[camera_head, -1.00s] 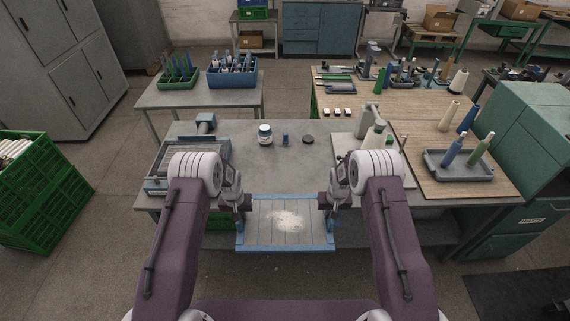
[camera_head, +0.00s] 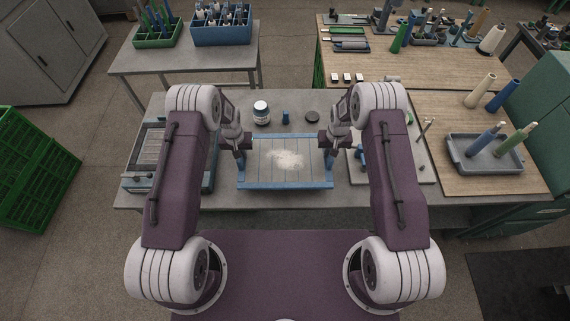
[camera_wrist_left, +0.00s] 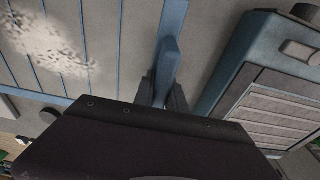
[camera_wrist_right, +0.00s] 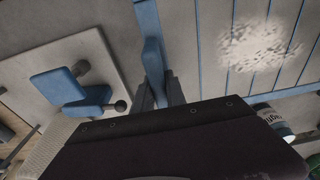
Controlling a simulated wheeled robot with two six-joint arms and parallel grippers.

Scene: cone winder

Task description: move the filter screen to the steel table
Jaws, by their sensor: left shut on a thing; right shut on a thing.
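The filter screen (camera_head: 262,172) is a blue-framed grey panel with blue strips and a patch of whitish lint in its middle. It lies level over the front middle of the steel table (camera_head: 225,200); I cannot tell whether it touches the top. My left gripper (camera_head: 241,151) is shut on its left side, and a blue handle (camera_wrist_left: 172,55) shows between the fingers in the left wrist view. My right gripper (camera_head: 330,148) is shut on its right side; the matching handle (camera_wrist_right: 152,60) shows in the right wrist view.
A blue-grey slatted unit (camera_head: 148,183) stands left of the screen. A pale board with blue fittings (camera_head: 385,172) lies at the right. Behind are a jar (camera_head: 261,113), a small blue item (camera_head: 285,117) and a dark disc (camera_head: 312,116). A grey tray with cones (camera_head: 470,162) sits further right.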

